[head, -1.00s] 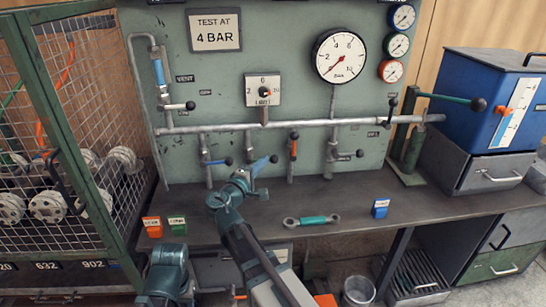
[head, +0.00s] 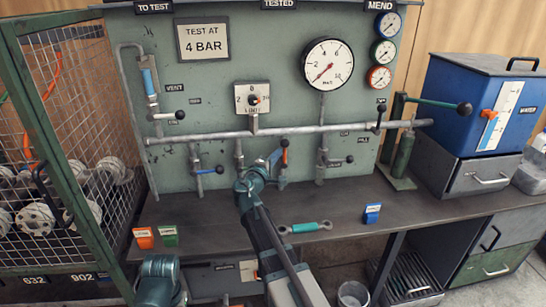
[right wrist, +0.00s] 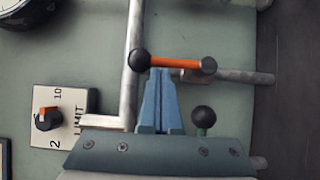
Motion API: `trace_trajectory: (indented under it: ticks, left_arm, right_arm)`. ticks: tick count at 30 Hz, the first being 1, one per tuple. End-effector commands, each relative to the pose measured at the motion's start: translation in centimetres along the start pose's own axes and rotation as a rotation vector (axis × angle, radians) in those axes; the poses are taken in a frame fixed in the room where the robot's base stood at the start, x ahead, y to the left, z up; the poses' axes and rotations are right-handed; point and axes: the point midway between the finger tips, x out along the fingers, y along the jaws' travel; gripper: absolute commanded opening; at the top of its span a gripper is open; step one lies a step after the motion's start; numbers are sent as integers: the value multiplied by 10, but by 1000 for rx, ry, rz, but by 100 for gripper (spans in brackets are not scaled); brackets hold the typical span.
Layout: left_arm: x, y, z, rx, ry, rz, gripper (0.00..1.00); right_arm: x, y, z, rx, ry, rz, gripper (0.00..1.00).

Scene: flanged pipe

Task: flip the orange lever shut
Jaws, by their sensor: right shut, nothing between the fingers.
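The orange lever (head: 285,157) stands upright on a pipe below the long horizontal pipe, its black knob on top. In the right wrist view the lever (right wrist: 175,63) lies across the picture, knob at the left. My right gripper (head: 278,156) is just left of the lever in the head view. In the right wrist view its blue fingers (right wrist: 160,72) are shut and empty, with the tips right at the lever near the knob end; I cannot tell whether they touch it. My left gripper is not in view.
A green lever with a black knob (right wrist: 203,118) is close beside my right fingers. The limit dial (head: 253,98) is up and left. A blue lever (head: 210,170) is further left.

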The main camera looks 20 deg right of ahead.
Motion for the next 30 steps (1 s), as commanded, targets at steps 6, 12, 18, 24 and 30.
trace_trajectory:
  ticks: [6,12,18,24,30]
  left_arm:
    - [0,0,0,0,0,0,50]
    - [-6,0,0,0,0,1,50]
    - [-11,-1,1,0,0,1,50]
    - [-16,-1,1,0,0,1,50]
    - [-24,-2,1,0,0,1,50]
  right_arm:
    - [0,0,0,0,0,0,0]
    - [1,3,2,24,-1,-16,0]
    - [2,3,3,53,-1,-35,0]
    - [3,4,6,81,-1,-54,0]
    - [5,6,8,123,-2,-81,0]
